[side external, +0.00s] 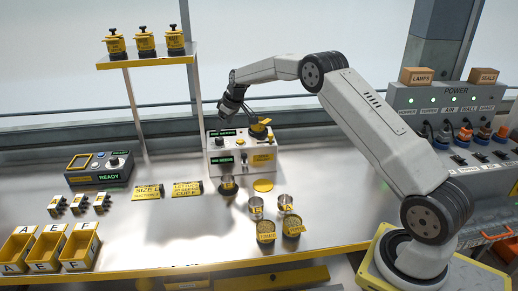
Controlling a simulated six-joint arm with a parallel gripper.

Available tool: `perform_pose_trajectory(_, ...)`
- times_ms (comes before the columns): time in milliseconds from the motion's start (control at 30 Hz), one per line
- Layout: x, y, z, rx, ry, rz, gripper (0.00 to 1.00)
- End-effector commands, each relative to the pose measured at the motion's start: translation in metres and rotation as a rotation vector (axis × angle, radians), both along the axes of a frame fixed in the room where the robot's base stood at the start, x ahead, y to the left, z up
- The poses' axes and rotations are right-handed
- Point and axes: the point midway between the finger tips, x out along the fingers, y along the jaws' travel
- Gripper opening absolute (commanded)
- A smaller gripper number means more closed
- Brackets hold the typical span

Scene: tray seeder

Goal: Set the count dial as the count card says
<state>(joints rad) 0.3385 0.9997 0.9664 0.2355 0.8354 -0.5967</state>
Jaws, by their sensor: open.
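A white seeder box (218,170) stands in the middle of the bench, with green-lit displays, small dark knobs and a yellow label on its front. One dark knob (244,158) sits beside the lower display; I cannot read whether it is the count dial or its setting. Two yellow cards lie to the left of the box: a left card (148,192) and a right card (187,189). Their print is too small to read surely. My gripper (232,116) is open over the top left of the box, and its fingertips are hard to make out.
A dark control unit (98,176) with a knob and a READY display stands at left. Yellow bins (48,249) sit at front left. Metal cups (256,207) and dark yellow-labelled pots (265,232) stand in front of the box. A grey power panel (445,98) is at right.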

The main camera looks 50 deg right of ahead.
Motion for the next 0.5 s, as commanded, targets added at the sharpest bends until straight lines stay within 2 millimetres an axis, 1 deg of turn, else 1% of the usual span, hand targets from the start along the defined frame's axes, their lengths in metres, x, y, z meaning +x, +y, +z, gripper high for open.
perform_pose_trajectory(500,0.019,0.003,-0.047,0.0,0.001,0.0,0.81)
